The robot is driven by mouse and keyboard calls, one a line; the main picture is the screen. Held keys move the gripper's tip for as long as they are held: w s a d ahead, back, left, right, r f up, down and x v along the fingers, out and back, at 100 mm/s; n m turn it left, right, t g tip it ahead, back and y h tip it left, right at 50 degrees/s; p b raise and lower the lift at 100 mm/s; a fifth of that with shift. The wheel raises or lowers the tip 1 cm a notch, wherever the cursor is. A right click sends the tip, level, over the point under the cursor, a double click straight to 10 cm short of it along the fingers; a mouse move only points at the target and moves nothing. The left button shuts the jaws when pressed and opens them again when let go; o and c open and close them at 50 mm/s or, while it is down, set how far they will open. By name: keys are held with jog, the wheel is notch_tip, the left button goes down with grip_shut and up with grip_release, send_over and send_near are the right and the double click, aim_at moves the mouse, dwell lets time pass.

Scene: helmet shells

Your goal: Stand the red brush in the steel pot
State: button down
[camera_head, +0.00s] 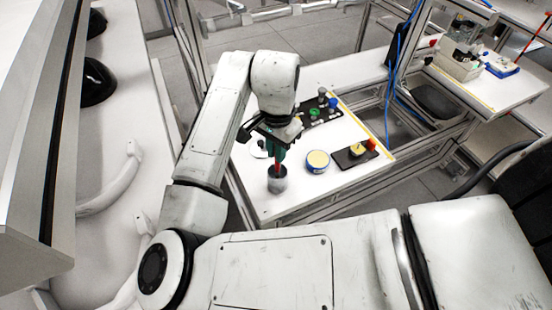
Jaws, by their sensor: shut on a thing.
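The steel pot (277,186) stands upright on the white table, near its left front part. My gripper (279,153) is directly above the pot, pointing down. It is shut on the red brush (278,169), which it holds upright. The brush's lower end reaches the pot's mouth and appears to be inside it; the tip is hidden by the pot wall. I cannot tell whether the brush touches the pot's bottom. The upper part of the brush is hidden by my gripper.
A blue-rimmed round tin (317,161) stands right of the pot. A dark tray (356,153) with a yellow and a red item is farther right. Another dark tray (322,112) with green, blue and grey items lies behind. Frame posts border the white table (300,202).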

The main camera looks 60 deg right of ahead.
aim_at(277, 172)
jog(key=shift+f, duration=1.85)
jog(key=shift+f, duration=0.15)
jog(key=c, duration=1.1)
grip_release()
notch_tip(277, 172, up, 12)
jog(key=shift+r+b, duration=0.2)
jog(key=shift+b, duration=0.2)
